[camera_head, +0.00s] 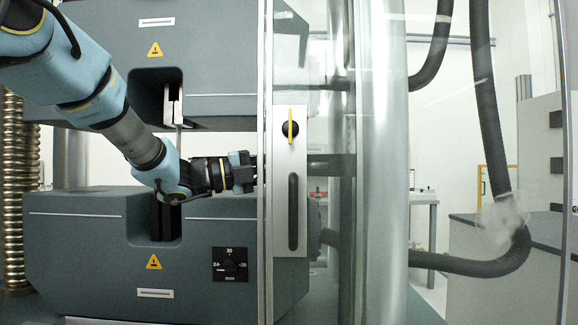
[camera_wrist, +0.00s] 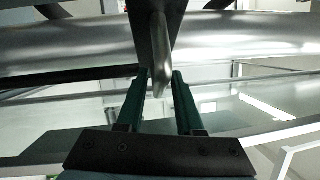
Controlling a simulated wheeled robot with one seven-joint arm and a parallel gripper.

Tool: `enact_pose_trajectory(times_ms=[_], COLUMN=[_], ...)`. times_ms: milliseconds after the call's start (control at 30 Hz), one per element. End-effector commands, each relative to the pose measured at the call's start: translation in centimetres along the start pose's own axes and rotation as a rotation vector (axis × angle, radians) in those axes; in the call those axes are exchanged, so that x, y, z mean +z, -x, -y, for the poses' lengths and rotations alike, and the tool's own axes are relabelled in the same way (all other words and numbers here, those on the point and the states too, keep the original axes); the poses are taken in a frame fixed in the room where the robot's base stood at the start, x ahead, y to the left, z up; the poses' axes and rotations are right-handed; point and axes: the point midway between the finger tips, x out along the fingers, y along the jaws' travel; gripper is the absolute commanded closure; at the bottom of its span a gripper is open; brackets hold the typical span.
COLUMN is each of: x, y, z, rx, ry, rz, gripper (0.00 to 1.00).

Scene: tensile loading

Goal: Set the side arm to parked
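In the wrist view, a smooth metal pin (camera_wrist: 159,50) on a dark plate (camera_wrist: 146,22) points down between the two green fingers of my gripper (camera_wrist: 161,75). The fingers are apart, with a narrow gap showing on each side of the pin. I cannot tell for sure whether this pin and plate belong to the side arm. In the head view, my gripper (camera_head: 254,171) is at the left edge of the grey door panel (camera_head: 291,250), between the machine's upper and lower blocks. A dark horizontal bar (camera_head: 332,165) shows behind the glass to the right; it may be the side arm.
The door panel carries a yellow-marked knob (camera_head: 290,128) and a black handle (camera_head: 293,212). The upper block (camera_head: 215,55) and lower block (camera_head: 85,245) flank my arm. A dial (camera_head: 230,264) sits on the lower block. A thick column (camera_head: 386,200) stands right.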

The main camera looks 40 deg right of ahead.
Motion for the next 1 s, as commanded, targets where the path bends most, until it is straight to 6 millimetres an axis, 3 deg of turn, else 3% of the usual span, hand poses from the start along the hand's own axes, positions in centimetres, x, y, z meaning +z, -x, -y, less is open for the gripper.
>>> enact_pose_trajectory(times_ms=[33, 300, 1000], x=[0.00, 0.00, 0.00], y=[0.01, 0.02, 0.04], z=[0.00, 0.00, -0.03], rx=[0.000, 0.000, 0.001], ry=[0.000, 0.000, 0.000], rz=[0.000, 0.000, 0.000], gripper=[0.71, 1.00, 1.00])
